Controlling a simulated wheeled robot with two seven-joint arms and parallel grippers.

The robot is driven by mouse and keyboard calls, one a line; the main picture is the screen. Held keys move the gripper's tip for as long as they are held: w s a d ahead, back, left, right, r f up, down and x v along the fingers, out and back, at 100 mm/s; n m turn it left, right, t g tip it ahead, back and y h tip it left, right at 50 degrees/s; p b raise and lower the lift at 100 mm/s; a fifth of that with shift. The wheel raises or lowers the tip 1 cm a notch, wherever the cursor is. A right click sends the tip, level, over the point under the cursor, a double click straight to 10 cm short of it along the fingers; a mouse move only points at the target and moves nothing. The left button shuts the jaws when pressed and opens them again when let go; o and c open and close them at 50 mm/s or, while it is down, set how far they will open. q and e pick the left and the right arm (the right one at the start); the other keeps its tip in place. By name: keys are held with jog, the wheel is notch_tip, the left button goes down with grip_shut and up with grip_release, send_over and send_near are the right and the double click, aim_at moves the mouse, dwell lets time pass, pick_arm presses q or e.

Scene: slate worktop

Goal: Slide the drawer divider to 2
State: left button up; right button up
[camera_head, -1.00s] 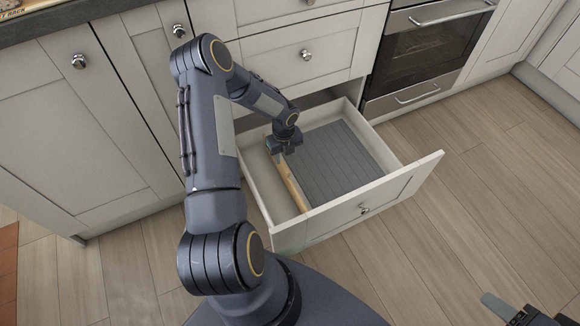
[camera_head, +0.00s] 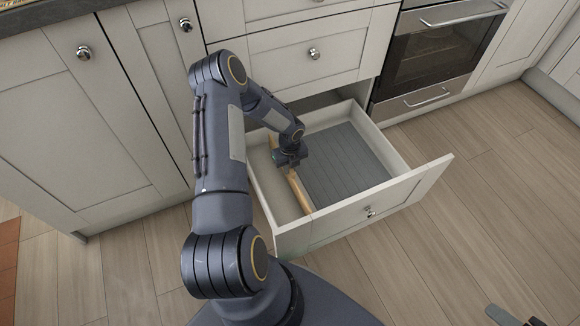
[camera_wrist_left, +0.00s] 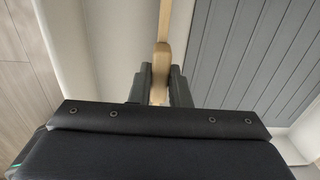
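The drawer divider (camera_head: 301,193) is a pale wooden strip standing front to back in the open drawer (camera_head: 285,240), left of its middle. My left gripper (camera_head: 290,164) is down in the drawer at the divider. In the left wrist view the divider (camera_wrist_left: 163,25) runs between the two fingers of the left gripper (camera_wrist_left: 161,88), and both fingers look pressed against its thicker part. The fingertips are partly hidden by the gripper body. No number marks are readable. My right gripper (camera_head: 512,318) shows only in part at the bottom right edge, and its opening cannot be made out.
A grey ribbed liner (camera_head: 345,165) covers the drawer floor right of the divider; that side is empty. The narrower left compartment (camera_head: 276,190) is plain and looks empty. The drawer front (camera_head: 400,205) has a round knob. An oven (camera_head: 440,50) stands to the right.

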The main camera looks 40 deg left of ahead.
pick_arm(q)
grip_shut()
jog(key=s, duration=0.1)
jog(key=s+a, duration=0.1)
jog(key=s+a+p, duration=0.1)
jog(key=shift+s, duration=0.3)
jog(key=o, duration=0.7)
grip_release()
jog(key=shift+d, duration=0.1)
jog(key=shift+c, duration=0.2)
notch_tip(320, 180, up, 8)
jog(key=p, duration=0.2)
jog(key=shift+p, duration=0.4)
jog(key=shift+f, duration=0.1)
